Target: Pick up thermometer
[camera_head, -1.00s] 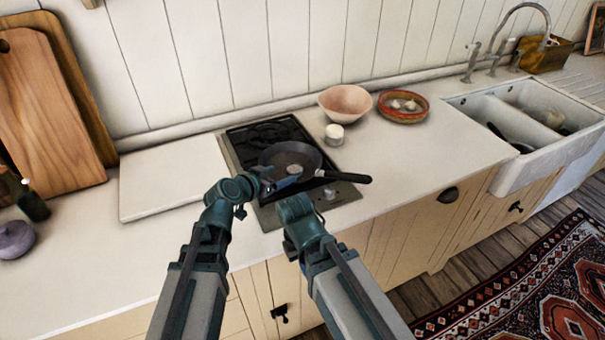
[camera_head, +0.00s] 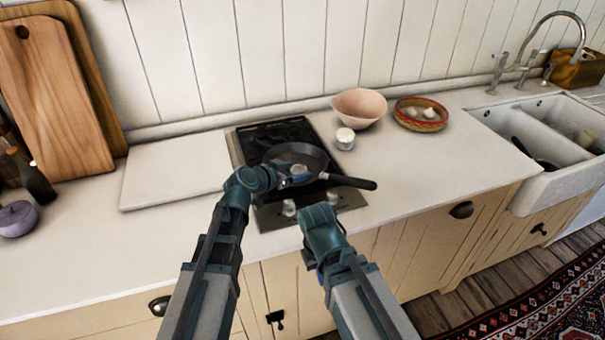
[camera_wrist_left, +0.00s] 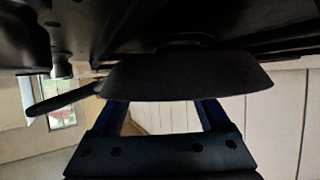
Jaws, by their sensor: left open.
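I cannot make out a thermometer for sure. A small pale round thing (camera_head: 298,169) shows at the dark frying pan (camera_head: 312,154), just above my left gripper; I cannot tell what it is. The pan sits on the black stove, its handle pointing right. My left gripper (camera_head: 296,181) is at the pan's near side, open, with nothing visible in it. In the left wrist view its two fingers (camera_wrist_left: 165,112) are spread, with the pan (camera_wrist_left: 190,76) just beyond them. My right gripper (camera_head: 320,212) is low over the counter's front edge; its fingertips are hidden.
A white cylinder (camera_head: 345,138), pink bowl (camera_head: 359,106) and red basket (camera_head: 421,114) stand right of the stove (camera_head: 270,133). A white board (camera_head: 177,171) lies left of it. The sink (camera_head: 540,140) is at right. Counter between basket and front edge is clear.

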